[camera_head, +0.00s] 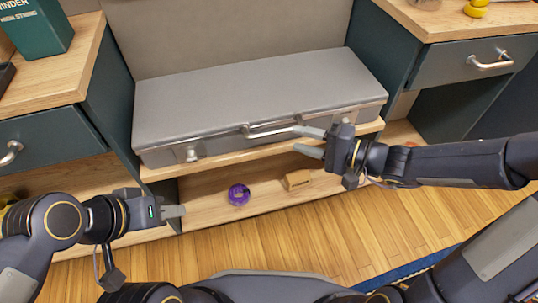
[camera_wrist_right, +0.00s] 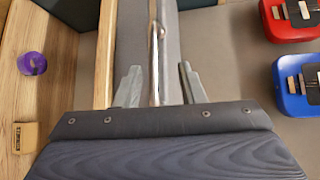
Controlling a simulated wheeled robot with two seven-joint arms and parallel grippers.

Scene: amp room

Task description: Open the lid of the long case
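The long grey case (camera_head: 250,95) lies on a wooden shelf between two cabinets, its lid closed. A silver handle (camera_head: 270,132) runs along its front, with a latch (camera_head: 192,154) on the left and another on the right. My right gripper (camera_head: 309,141) is open at the handle's right end. In the right wrist view, the handle (camera_wrist_right: 155,50) lies between the two spread fingers (camera_wrist_right: 160,88); I cannot tell whether they touch it. My left gripper (camera_head: 175,211) is low at the left, away from the case, its finger gap not visible.
Dark cabinets with drawers (camera_head: 461,60) flank the case. Red (camera_wrist_right: 290,18) and blue (camera_wrist_right: 297,85) items show in the wrist view. The lid top is clear.

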